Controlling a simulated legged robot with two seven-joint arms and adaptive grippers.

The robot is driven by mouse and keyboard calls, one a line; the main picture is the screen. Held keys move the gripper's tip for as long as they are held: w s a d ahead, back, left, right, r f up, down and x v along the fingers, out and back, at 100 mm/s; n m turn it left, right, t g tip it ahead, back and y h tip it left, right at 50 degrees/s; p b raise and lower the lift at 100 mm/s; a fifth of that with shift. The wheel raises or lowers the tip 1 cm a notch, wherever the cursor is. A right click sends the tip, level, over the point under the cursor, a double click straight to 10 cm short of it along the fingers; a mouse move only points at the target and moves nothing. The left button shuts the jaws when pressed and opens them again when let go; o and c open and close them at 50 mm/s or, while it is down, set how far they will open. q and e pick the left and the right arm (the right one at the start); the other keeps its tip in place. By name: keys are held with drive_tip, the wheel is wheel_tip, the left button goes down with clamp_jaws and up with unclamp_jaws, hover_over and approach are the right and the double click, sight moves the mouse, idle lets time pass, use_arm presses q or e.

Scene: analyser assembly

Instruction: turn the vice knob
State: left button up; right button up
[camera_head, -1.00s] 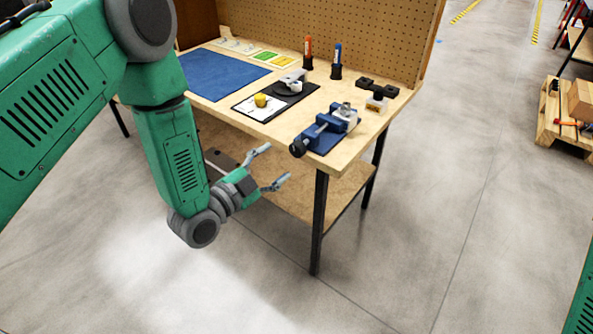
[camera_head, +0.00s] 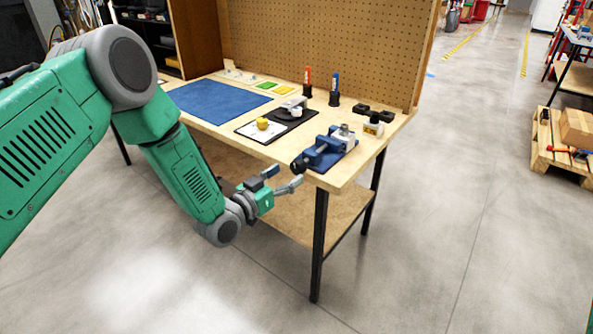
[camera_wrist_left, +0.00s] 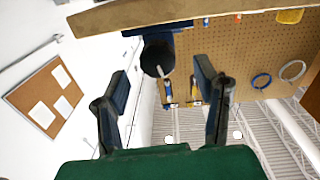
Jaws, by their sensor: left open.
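The blue vice (camera_head: 322,152) stands at the front right corner of the workbench. Its dark round knob (camera_head: 299,166) faces out past the bench's front edge. My left gripper (camera_head: 286,178) is open and empty, just in front of and slightly below the knob. In the left wrist view the knob (camera_wrist_left: 157,56) appears between and just beyond the two spread fingers of the left gripper (camera_wrist_left: 162,75). No contact with the knob is visible. My right gripper is not in view.
On the workbench (camera_head: 222,128) are a blue mat (camera_head: 215,100), a yellow part (camera_head: 262,124), a small bottle (camera_head: 374,125) and red (camera_head: 307,82) and blue (camera_head: 335,88) tools in holders. A pegboard (camera_head: 330,45) rises behind. The floor in front is clear.

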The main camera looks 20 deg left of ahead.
sight(295, 169)
use_arm(q)
drive_tip(key=shift+x, duration=2.3)
drive_tip(key=shift+s+d, duration=0.1)
drive_tip(key=shift+c, duration=0.5)
drive_tip(key=c, duration=1.1)
drive_tip(key=shift+o, duration=0.2)
drive_tip(key=shift+m, duration=0.3)
drive_tip(key=shift+m, duration=2.7)
drive_tip(key=o, duration=1.2)
drive_tip(key=shift+c, duration=0.2)
